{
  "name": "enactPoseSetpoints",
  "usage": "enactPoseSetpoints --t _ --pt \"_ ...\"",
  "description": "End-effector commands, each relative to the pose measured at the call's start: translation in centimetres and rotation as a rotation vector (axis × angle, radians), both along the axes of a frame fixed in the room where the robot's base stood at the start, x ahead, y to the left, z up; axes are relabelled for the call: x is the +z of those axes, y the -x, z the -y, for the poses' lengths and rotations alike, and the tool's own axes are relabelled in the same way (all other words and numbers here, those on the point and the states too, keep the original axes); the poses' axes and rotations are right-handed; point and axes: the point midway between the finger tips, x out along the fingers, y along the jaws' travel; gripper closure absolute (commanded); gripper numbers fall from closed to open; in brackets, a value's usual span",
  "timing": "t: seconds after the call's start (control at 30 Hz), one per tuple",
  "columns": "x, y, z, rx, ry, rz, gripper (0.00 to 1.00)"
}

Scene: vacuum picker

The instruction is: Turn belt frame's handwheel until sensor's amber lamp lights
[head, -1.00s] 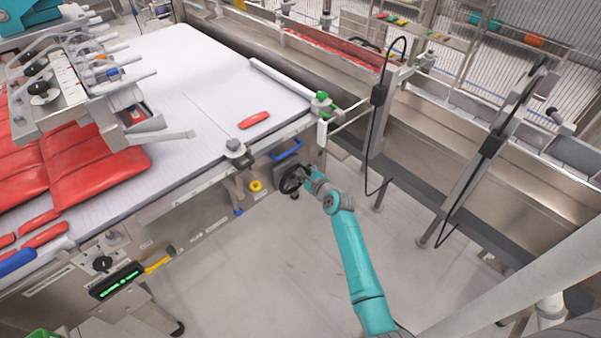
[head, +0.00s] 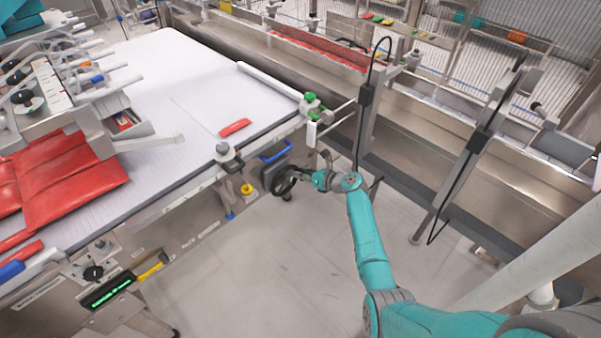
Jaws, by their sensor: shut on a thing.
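The black handwheel (head: 284,182) sits on the side of the belt frame (head: 190,225), below the belt's near right corner. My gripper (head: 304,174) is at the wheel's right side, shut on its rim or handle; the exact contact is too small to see. A small device with green caps (head: 311,105) stands at the belt corner; it may be the sensor. I see no lit amber lamp on it.
A red packet (head: 235,128) lies on the white belt (head: 180,90). A blue handle (head: 275,152) and a yellow knob (head: 247,189) are close to the wheel. A metal conveyor (head: 440,130) runs along the right. The floor (head: 270,270) below is clear.

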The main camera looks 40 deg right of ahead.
Motion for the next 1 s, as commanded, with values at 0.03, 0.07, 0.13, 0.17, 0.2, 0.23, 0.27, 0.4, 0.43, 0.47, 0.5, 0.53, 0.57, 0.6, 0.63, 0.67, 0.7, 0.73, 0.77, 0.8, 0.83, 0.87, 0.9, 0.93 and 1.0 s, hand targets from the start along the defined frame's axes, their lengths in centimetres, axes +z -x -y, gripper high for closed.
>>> enactPoseSetpoints --t 0.03,0.07,0.13,0.17,0.2,0.23,0.27,0.4,0.43,0.47,0.5,0.53,0.57,0.6,0.63,0.67,0.7,0.73,0.77,0.8,0.83,0.87,0.9,0.93,1.0 --pt "0.4 -0.3 0.7 -0.01 -0.039 0.008 1.0" --pt "0.2 -0.3 0.7 -0.008 -0.067 0.008 1.0" --pt "-0.2 -0.3 0.8 -0.009 -0.129 0.005 1.0" --pt "-0.3 -0.3 0.8 -0.008 -0.153 0.004 1.0" --pt "-0.5 -0.3 0.9 -0.008 -0.187 0.003 1.0" --pt "-0.7 -0.3 0.9 -0.01 -0.211 0.002 1.0" --pt "-0.8 -0.3 0.9 -0.01 -0.235 0.001 1.0" --pt "-1.4 -0.3 1.0 -0.01 -0.329 -0.002 1.0" --pt "-1.5 -0.4 1.0 -0.01 -0.346 -0.002 1.0" --pt "-1.6 -0.3 1.0 -0.01 -0.362 -0.004 1.0" --pt "-1.8 -0.3 1.0 -0.009 -0.382 -0.004 1.0" --pt "-1.8 -0.3 1.0 -0.009 -0.396 -0.004 1.0" --pt "-1.9 -0.3 1.0 -0.01 -0.409 -0.005 1.0" --pt "-2.0 -0.3 1.0 -0.01 -0.424 -0.006 1.0" --pt "-2.1 -0.4 1.0 -0.01 -0.434 -0.006 1.0" --pt "-2.1 -0.4 1.0 -0.01 -0.443 -0.005 1.0" --pt "-2.2 -0.4 1.0 -0.01 -0.453 -0.006 1.0" --pt "-2.2 -0.4 1.0 -0.01 -0.461 -0.006 1.0" --pt "-2.3 -0.4 1.0 -0.01 -0.466 -0.007 1.0" --pt "-2.3 -0.3 0.9 -0.01 -0.472 -0.007 1.0" --pt "-2.3 -0.3 0.9 -0.009 -0.475 -0.007 1.0" --pt "-2.3 -0.3 0.9 -0.009 -0.478 -0.008 1.0" --pt "-2.4 -0.3 0.9 -0.009 -0.482 -0.007 1.0" --pt "-2.4 -0.3 0.9 -0.008 -0.483 -0.007 1.0" --pt "-2.4 -0.3 0.9 -0.009 -0.485 -0.008 1.0"
